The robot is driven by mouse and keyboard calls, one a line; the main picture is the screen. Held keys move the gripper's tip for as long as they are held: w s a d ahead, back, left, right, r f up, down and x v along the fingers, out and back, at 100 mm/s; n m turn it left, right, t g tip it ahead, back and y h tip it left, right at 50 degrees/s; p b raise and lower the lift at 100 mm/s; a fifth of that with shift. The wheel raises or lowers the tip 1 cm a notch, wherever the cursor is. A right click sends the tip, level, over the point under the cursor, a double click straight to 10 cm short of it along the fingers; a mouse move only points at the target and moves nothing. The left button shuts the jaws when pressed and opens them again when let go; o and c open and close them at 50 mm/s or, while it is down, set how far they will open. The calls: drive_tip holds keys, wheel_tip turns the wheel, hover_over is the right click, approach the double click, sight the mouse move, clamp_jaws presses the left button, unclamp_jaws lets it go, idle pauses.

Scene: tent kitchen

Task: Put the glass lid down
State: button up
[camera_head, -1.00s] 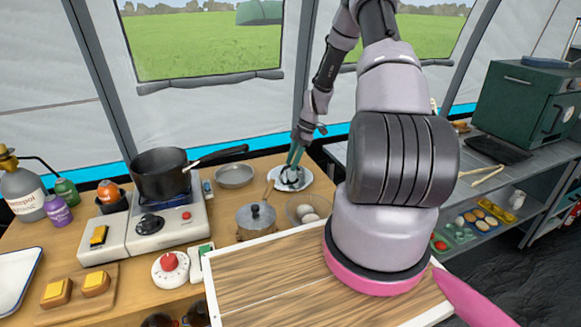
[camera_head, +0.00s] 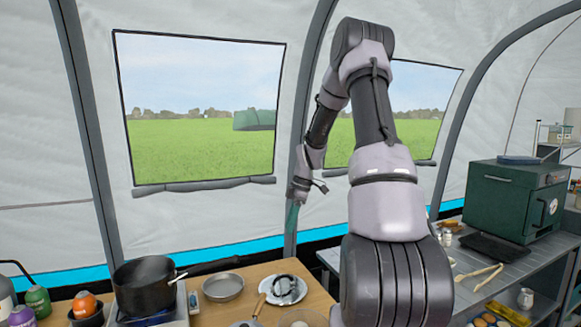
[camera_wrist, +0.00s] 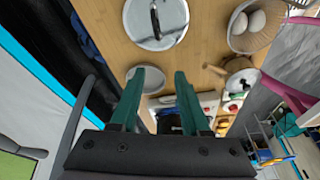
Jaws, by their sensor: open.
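The glass lid (camera_wrist: 168,34) is round, with a metal rim and a dark handle. It lies on the wooden table, and the upper edge of the wrist view cuts it off. In the head view the lid (camera_head: 286,290) is a pale disc with a dark middle; I cannot tell whether a plate is under it. My gripper (camera_wrist: 164,73) is open and empty, its two green fingers apart from the lid. In the head view my gripper (camera_head: 292,216) hangs well above the table, over the lid.
A black pot (camera_head: 144,286) stands on the stove, left of a shallow metal pan (camera_head: 223,287). A bowl with eggs (camera_wrist: 243,42) and a small lidded pot (camera_wrist: 243,80) stand near the glass lid. A shelf (camera_head: 470,262) with tongs is at the right.

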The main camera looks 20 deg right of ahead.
drive_tip(key=s+a+r+m+t+h, duration=0.1)
drive_tip(key=s+a+r+m, duration=0.15)
drive_tip(key=r, duration=0.35)
drive_tip(key=s+a+r+m+t, duration=0.1)
drive_tip(key=s+a+r+m, duration=0.15)
drive_tip(key=r, duration=0.45)
drive_tip(key=s+a+r+m+t, duration=0.2)
drive_tip(key=s+r+m, duration=0.4)
drive_tip(key=s, duration=0.5)
drive_tip(key=s+a+r+m+t, duration=0.2)
drive_tip(key=s+a+r+m, duration=0.2)
drive_tip(key=s+r+m, duration=0.3)
drive_tip(key=s+m, duration=0.1)
drive_tip(key=s, duration=0.3)
drive_tip(key=shift+a+r+t, duration=0.3)
drive_tip(key=shift+a, duration=0.1)
